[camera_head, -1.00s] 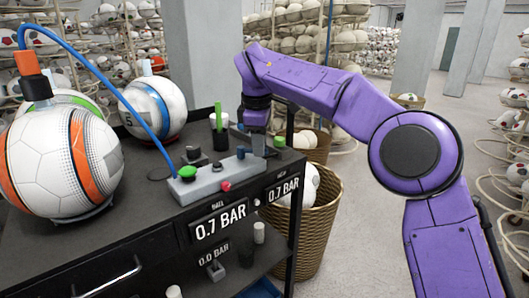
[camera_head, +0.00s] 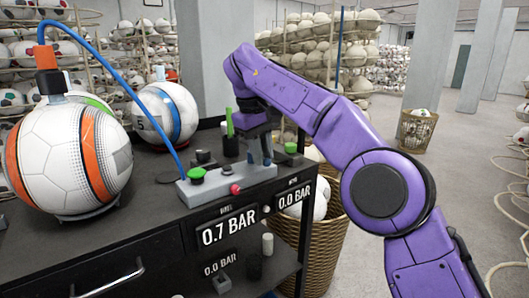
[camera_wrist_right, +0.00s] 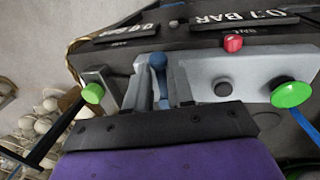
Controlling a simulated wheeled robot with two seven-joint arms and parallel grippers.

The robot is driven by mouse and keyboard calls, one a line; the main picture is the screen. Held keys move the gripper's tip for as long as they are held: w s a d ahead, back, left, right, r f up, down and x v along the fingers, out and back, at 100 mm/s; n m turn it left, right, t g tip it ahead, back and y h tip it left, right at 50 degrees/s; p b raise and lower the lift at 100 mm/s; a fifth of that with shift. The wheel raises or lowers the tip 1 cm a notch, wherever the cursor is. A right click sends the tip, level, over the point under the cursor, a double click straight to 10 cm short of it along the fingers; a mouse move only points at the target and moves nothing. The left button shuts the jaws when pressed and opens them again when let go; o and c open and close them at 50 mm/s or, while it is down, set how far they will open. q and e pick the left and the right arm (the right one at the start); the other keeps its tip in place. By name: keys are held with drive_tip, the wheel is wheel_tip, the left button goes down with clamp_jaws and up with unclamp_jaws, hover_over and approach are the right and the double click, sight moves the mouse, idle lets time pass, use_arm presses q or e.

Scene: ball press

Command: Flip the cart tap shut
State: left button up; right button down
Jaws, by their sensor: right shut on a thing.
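A grey valve block (camera_head: 232,184) sits on the dark cart top (camera_head: 100,240) near its right edge. It carries a green knob (camera_head: 197,175), a red knob (camera_head: 235,189) and a small dark button. My right gripper (camera_head: 262,150) reaches down onto the block's right end. In the right wrist view its fingers (camera_wrist_right: 160,90) are shut around a blue-tipped lever (camera_wrist_right: 157,62), which looks like the tap. The lever is mostly hidden by the gripper in the head view. My left gripper is not in view.
The front displays read 0.7 BAR (camera_head: 228,228) and 0.0 BAR (camera_head: 295,195). A blue hose (camera_head: 140,105) runs from the block to an orange-striped ball (camera_head: 45,150) at left. Another ball (camera_head: 165,112) stands behind. A wicker basket (camera_head: 325,245) stands beside the cart.

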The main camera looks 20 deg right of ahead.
idle(0.3)
drive_tip(key=c, duration=1.1)
unclamp_jaws()
drive_tip(key=shift+a, duration=0.15)
drive_tip(key=r+p, duration=0.2)
drive_tip(key=r, duration=0.1)
drive_tip(key=a+r+p, duration=0.1)
drive_tip(key=r+p, duration=0.2)
drive_tip(key=r, duration=0.1)
drive_tip(key=a+r+p, duration=0.1)
drive_tip(key=r+p, duration=0.2)
drive_tip(key=shift+s+r, duration=0.2)
